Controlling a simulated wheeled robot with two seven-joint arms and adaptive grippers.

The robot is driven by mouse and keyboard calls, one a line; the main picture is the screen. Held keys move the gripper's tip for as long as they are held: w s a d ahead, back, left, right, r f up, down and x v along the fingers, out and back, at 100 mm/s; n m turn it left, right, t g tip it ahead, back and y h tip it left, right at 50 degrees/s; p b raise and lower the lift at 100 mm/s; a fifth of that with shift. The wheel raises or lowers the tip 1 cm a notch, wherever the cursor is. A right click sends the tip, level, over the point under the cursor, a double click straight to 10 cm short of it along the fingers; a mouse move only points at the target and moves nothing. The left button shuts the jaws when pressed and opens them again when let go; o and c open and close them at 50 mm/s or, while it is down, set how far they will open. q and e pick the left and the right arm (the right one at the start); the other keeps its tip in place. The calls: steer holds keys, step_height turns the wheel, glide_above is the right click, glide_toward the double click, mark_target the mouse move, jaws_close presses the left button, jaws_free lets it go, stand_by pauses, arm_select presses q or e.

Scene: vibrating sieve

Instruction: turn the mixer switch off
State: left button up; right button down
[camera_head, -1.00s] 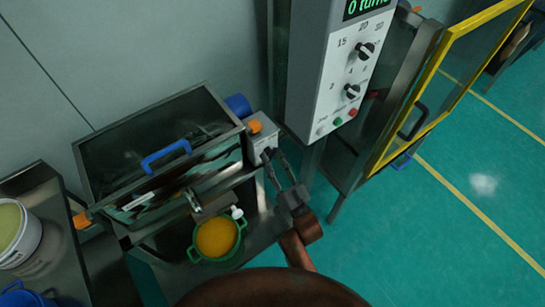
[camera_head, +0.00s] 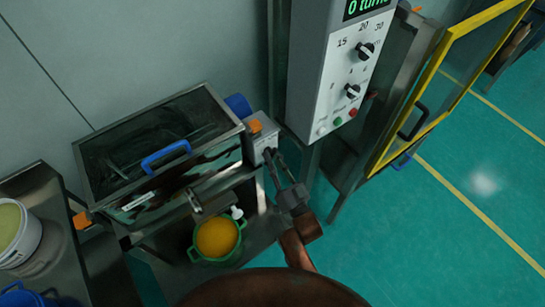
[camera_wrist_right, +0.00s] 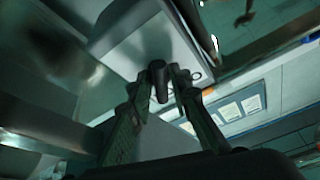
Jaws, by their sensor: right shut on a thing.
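The mixer is a steel box with a clear lid and a blue handle (camera_head: 166,156). On its right end is a small grey switch box (camera_head: 262,138) with an orange part on top. My right gripper (camera_head: 272,158) is at the front face of this box. In the right wrist view, the dark switch knob (camera_wrist_right: 158,80) sits between the two fingertips of my right gripper (camera_wrist_right: 164,76), which is shut on it. The fingers partly hide the knob's marks, so I cannot read its position. My left gripper is not in view.
A grey control panel (camera_head: 340,75) with knobs and buttons stands right of the switch box. A yellow-framed door (camera_head: 440,95) stands open farther right. A green pot (camera_head: 217,238) with yellow contents is below the mixer. A white bucket (camera_head: 18,235) is at left.

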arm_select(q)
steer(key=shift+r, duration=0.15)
arm_select(e)
steer(key=shift+n, duration=0.5)
steer(key=n+g+y, duration=0.1)
steer(key=n, duration=0.1)
steer(key=n+y+p, duration=0.1)
steer(key=n, duration=0.2)
steer(key=n+g+y+p, duration=0.1)
steer(key=n, duration=0.2)
steer(key=shift+w+d+g+y, duration=0.1)
steer(key=shift+d+g+y, duration=0.05)
steer(key=shift+g+y, duration=0.2)
arm_select(q)
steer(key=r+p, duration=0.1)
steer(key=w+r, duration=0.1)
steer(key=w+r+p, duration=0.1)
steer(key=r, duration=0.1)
steer(key=shift+p, duration=0.3)
arm_select(e)
steer(key=n+g+y, duration=0.1)
steer(key=n, duration=0.3)
steer(key=n+g+y, duration=0.1)
steer(key=n+g, duration=0.1)
steer(key=n, duration=0.2)
steer(key=shift+d, duration=0.1)
steer(key=c, duration=1.8)
jaws_free()
